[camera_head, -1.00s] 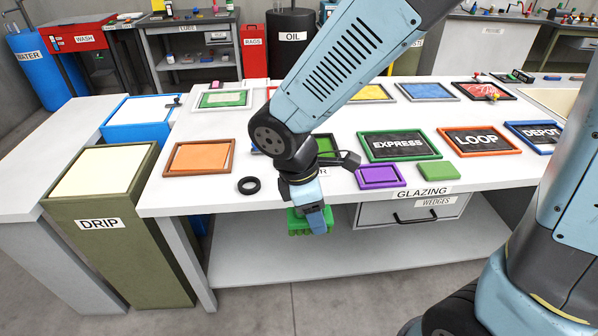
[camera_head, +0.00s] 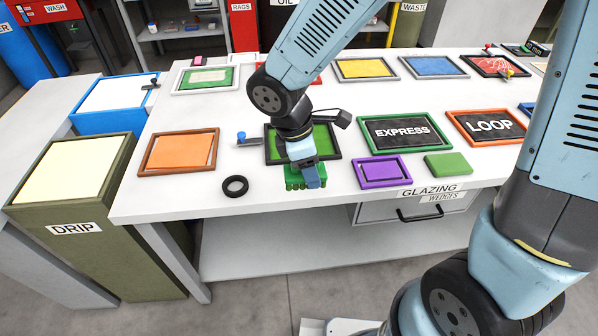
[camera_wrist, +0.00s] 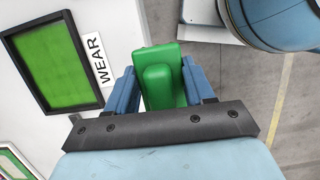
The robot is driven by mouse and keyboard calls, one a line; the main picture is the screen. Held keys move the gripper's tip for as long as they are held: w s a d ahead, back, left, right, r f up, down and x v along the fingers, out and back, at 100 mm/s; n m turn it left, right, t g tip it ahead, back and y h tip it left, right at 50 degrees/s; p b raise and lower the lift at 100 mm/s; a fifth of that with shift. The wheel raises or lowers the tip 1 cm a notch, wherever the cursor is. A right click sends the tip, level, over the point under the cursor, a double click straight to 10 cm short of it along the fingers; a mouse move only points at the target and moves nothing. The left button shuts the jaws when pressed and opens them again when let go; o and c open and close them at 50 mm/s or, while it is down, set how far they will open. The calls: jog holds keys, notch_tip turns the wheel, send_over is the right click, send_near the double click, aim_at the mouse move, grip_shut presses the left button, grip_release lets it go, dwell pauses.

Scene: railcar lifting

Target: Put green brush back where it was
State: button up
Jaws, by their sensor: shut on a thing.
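My gripper (camera_head: 309,176) is shut on the green brush (camera_head: 293,178). It holds the brush at the front edge of the white table (camera_head: 210,197), in front of a black-framed green panel (camera_head: 321,143). In the wrist view the green brush (camera_wrist: 160,80) sits between the two blue fingers. The green panel (camera_wrist: 57,63) shows at the left there, with a WEAR label (camera_wrist: 97,60) beside it. I cannot tell whether the brush touches the table.
A black ring (camera_head: 235,186) lies left of my gripper. An orange framed panel (camera_head: 180,152) is further left. A purple framed panel (camera_head: 381,171) and a loose green block (camera_head: 447,164) lie to the right. A blue-topped tool (camera_head: 242,138) lies beside the green panel.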

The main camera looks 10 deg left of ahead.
jog(key=w+a+f, duration=0.1)
jog(key=w+f, duration=0.1)
jog(key=w+a+f, duration=0.1)
jog(key=w+f, duration=0.1)
jog(key=w+a+f, duration=0.1)
jog(key=w+f, duration=0.1)
jog(key=w, duration=0.1)
jog(key=shift+a+f, duration=0.15)
jog(key=shift+w+a+f, duration=0.2)
jog(key=shift+w+f, duration=0.35)
jog(key=shift+f, duration=0.15)
jog(key=shift+w+f, duration=0.1)
jog(key=shift+f, duration=1.5)
jog(key=o, duration=1.2)
jog(key=shift+f, duration=0.1)
jog(key=v, duration=1.2)
